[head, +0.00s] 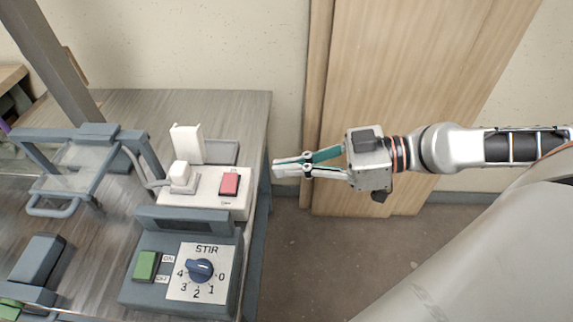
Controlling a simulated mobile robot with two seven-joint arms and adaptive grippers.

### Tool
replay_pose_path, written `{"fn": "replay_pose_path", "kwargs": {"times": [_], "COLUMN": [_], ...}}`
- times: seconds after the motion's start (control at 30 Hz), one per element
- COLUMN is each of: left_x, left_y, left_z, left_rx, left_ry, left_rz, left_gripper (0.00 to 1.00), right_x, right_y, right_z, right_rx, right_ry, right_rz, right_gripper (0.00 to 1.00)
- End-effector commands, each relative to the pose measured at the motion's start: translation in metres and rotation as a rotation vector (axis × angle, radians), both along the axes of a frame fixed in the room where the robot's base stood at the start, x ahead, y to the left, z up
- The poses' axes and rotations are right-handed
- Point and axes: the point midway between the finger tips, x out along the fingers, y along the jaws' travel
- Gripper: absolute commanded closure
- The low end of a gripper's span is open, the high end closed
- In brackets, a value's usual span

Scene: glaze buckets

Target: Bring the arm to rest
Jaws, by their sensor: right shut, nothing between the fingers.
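My right gripper (276,169) is at the middle of the head view, at the end of my arm reaching in from the right. Its fingers point left and are shut with nothing between them. The fingertips are just off the right edge of the workbench, near the white switch box, with no visible contact. My left gripper is not in view.
The grey workbench (240,110) fills the left. On it are a white box with a red rocker switch (230,185), a grey STIR box with a blue knob (201,269) and green switch (146,265), and a clear-panelled frame (75,180). A wooden door (400,80) stands behind.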

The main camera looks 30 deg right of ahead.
Motion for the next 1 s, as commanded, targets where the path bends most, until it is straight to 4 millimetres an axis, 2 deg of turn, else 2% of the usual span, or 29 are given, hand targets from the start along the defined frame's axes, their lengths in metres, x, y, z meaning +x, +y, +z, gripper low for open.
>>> {"fn": "replay_pose_path", "kwargs": {"times": [0.7,0.77,0.87,1.0], "left_x": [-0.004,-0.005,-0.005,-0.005], "left_y": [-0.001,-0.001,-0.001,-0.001], "left_z": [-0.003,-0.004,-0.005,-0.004], "left_rx": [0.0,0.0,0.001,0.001], "left_ry": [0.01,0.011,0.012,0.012], "left_rz": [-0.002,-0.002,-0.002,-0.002], "left_gripper": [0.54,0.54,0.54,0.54], "right_x": [-0.001,-0.002,-0.004,-0.012], "right_y": [-0.001,-0.002,-0.006,-0.01], "right_z": [-0.004,-0.01,-0.031,-0.075], "right_rx": [0.001,0.002,0.002,-0.021], "right_ry": [-0.001,-0.006,-0.014,-0.023], "right_rz": [-0.005,-0.015,-0.048,-0.121], "right_gripper": [1.0,1.0,1.0,1.0]}}
